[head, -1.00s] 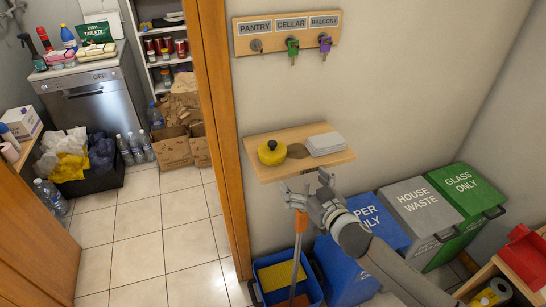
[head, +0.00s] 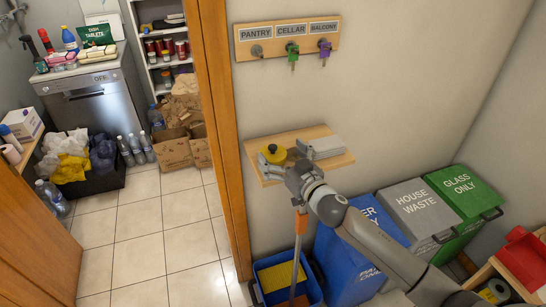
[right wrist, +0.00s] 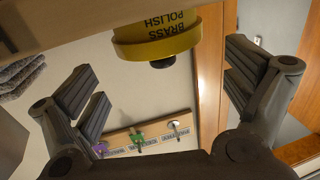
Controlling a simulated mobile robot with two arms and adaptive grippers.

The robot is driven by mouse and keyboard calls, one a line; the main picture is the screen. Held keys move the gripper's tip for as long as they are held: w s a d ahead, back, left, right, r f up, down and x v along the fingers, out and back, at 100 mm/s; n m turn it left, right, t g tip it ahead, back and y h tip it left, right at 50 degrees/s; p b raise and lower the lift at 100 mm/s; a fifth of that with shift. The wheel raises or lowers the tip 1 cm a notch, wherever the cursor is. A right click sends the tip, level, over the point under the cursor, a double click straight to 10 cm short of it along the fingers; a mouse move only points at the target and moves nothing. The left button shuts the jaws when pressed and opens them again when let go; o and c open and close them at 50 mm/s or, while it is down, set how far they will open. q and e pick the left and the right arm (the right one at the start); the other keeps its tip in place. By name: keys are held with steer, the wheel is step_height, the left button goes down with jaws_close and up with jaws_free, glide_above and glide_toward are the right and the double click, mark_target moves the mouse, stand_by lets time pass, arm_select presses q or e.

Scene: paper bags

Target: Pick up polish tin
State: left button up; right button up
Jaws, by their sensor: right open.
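The polish tin (head: 271,155) is a round yellow tin with a dark knob, on the small wooden wall shelf (head: 338,160), near its left end. In the right wrist view the tin (right wrist: 157,36) shows upside down with "BRASS POLISH" on its side. My right gripper (head: 284,160) is at the shelf's front, close to the tin and partly covering the shelf. In the right wrist view its fingers (right wrist: 164,82) are wide apart, with the tin beyond and between them and nothing gripped. My left gripper is out of view.
A grey-white stack (head: 322,146) lies on the shelf to the right of the tin. A key rack (head: 287,38) hangs above. A wooden door frame (head: 226,120) is at left.

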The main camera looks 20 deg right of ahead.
mark_target(275, 150)
steer(key=x, duration=0.4)
steer(key=shift+a+p, duration=0.2)
steer(key=shift+p, duration=0.1)
steer(key=shift+s, duration=0.1)
steer(key=c, duration=1.1)
